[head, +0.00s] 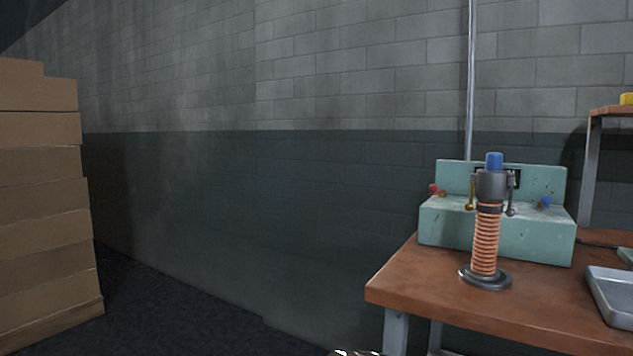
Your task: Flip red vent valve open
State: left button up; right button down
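A small red valve knob (434,188) sits at the left end of a mint-green apparatus box (450,229) on a wooden bench at the right. It is small here, and its handle position cannot be told. A blue knob (545,202) sits at the box's right end. In front of the box stands a torch-like piece (485,240) with a copper-coloured ribbed body, a dark round base and a blue top. It hides the middle of the box. Neither of my grippers can be made out; only a sliver of shiny metal shows at the bottom edge.
The wooden bench (440,285) has its left corner near the picture's middle right. A grey tray (612,293) lies at its right. Stacked cardboard boxes (40,200) stand at the far left. A vertical pipe (470,80) runs up behind the box. The floor between is clear.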

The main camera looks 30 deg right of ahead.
aim_at(433, 188)
jog(key=i+j+u, duration=0.2)
jog(key=i, duration=0.25)
jog(key=i+u, duration=0.2)
jog(key=i, duration=0.25)
jog(key=i+z, duration=0.25)
jog(key=z, duration=0.15)
jog(key=i+z, duration=0.25)
jog(key=z, duration=0.15)
jog(key=i+j+z, duration=0.2)
jog(key=z, duration=0.15)
jog(key=i+z, duration=0.3)
jog(key=z, duration=0.2)
jog(key=i+j+z, duration=0.2)
jog(key=z, duration=0.3)
jog(key=i+j+z, duration=0.25)
jog(key=z, duration=0.25)
jog(key=i+j+z, duration=0.15)
jog(key=j+z, duration=0.35)
jog(key=l, duration=0.1)
